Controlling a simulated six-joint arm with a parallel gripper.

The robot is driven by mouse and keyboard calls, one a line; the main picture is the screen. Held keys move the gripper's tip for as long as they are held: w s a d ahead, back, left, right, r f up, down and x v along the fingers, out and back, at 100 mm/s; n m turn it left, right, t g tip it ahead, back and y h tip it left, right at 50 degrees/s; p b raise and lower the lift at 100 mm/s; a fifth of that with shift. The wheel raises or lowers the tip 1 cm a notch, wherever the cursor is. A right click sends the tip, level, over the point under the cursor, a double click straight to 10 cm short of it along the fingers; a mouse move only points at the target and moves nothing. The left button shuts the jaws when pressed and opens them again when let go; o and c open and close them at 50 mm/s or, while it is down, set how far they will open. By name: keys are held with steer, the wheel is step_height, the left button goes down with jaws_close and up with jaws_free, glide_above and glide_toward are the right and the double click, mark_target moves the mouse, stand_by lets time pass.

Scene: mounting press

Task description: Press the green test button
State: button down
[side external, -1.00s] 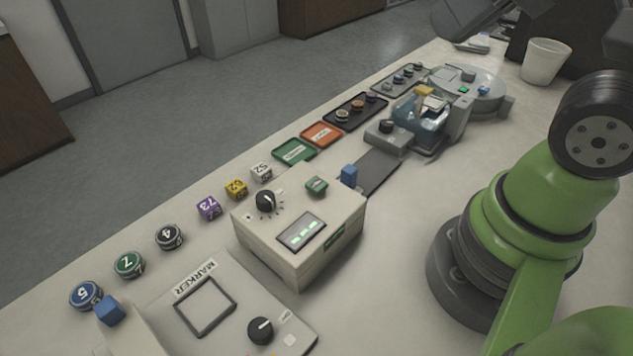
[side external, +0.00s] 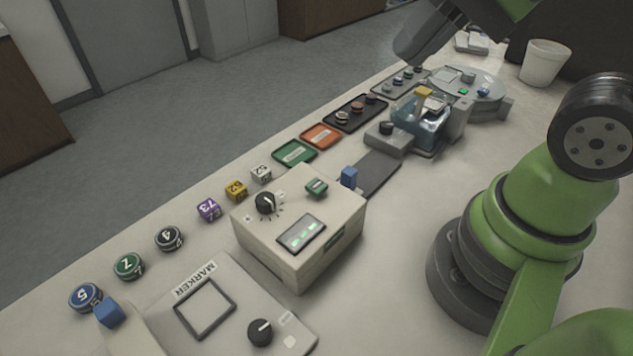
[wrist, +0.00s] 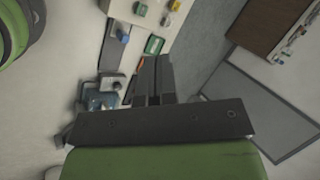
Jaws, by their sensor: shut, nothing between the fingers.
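The green test button (side external: 317,187) sits on top of a beige box (side external: 290,262), near the corner by a blue block. A black knob (side external: 265,202) and a lit display (side external: 302,233) are on the same top face. My gripper (side external: 403,52) is a dark shape at the top of the side view, well apart from the button, above the far end of the bench. In the wrist view my gripper (wrist: 151,66) shows its two dark fingers closed together, with nothing between them. Part of the box shows beyond them at the top of that view.
A blue block (side external: 349,176) stands beside the box. A clear-covered press machine (side external: 428,122), green tray (side external: 295,152), orange tray (side external: 321,135) and black tray (side external: 357,112) lie farther back. A marker unit (side external: 178,329) is in front. Numbered pucks and dice line the left bench edge.

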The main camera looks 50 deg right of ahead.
steer(key=w+a+f+m+g+y, duration=0.25)
steer(key=w+f+m, duration=0.3)
steer(key=m, duration=0.65)
steer(key=m+t+y, duration=0.1)
steer(key=m+y, duration=0.1)
steer(key=m, duration=0.8)
glide_above(316, 182)
step_height(316, 182, down, 4)
steer(key=shift+f, duration=0.1)
steer(key=shift+f, duration=4.35)
steer(key=shift+f, duration=0.1)
steer(key=shift+f, duration=0.3)
steer(key=shift+f, duration=0.5)
steer(key=shift+r, duration=0.95)
